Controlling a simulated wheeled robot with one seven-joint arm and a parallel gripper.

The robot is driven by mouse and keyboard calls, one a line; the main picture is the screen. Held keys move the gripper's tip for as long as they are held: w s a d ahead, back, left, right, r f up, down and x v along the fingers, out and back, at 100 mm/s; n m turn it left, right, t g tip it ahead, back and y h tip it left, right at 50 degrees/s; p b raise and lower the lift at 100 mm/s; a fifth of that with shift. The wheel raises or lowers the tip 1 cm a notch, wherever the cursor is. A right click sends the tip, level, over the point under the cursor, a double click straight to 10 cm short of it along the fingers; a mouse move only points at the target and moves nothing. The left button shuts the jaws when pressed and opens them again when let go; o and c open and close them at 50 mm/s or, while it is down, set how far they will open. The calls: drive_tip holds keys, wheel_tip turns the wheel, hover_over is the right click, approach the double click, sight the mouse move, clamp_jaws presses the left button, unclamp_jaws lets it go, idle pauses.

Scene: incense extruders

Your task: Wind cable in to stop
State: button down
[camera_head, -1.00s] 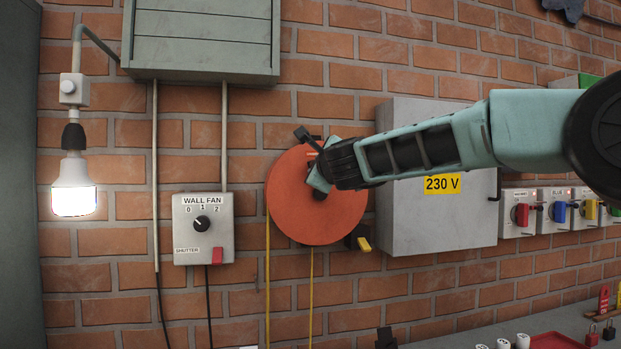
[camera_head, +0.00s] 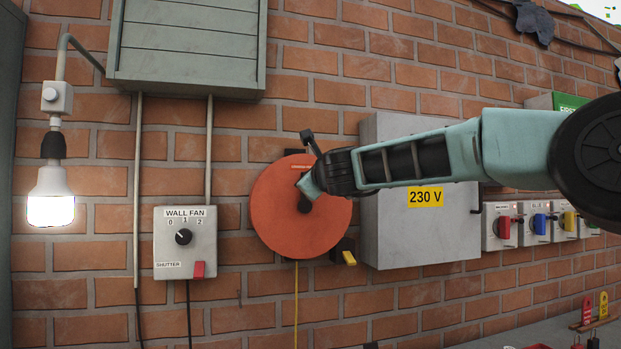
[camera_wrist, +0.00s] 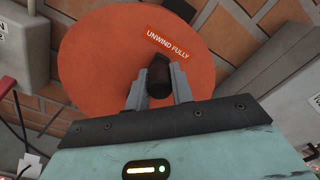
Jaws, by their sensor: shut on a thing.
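The orange cable reel (camera_head: 283,222) is a round disc on the brick wall, with an "UNWIND FULLY" label (camera_wrist: 168,44) on its face. One yellow cable (camera_head: 296,307) hangs straight down from below the reel; its lower end is out of view. My gripper (camera_head: 306,191) is at the reel's face, reaching in from the right. In the wrist view its two fingers are shut on a dark round knob (camera_wrist: 159,77) that stands out from the disc. A dark lever (camera_head: 310,141) shows above the reel, and a black holder with a yellow tab (camera_head: 349,258) at its lower right.
A grey cabinet marked 230 V (camera_head: 389,239) stands close right of the reel, behind my arm. A wall fan switch box (camera_head: 168,247) is to the left, and a lit lamp (camera_head: 51,205) farther left. Several coloured switches (camera_head: 503,226) line the right wall.

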drive_tip(key=shift+w+d, duration=0.1)
drive_tip(key=shift+d, duration=0.05)
drive_tip(key=c, duration=1.2)
unclamp_jaws()
drive_tip(key=shift+s+f+b, duration=0.1)
drive_tip(key=shift+s+b, duration=0.2)
drive_tip(key=shift+s, duration=0.15)
drive_tip(key=b+v, duration=0.5)
drive_tip(key=v, duration=1.1)
drive_tip(key=shift+s, duration=0.3)
drive_tip(key=shift+d, duration=0.1)
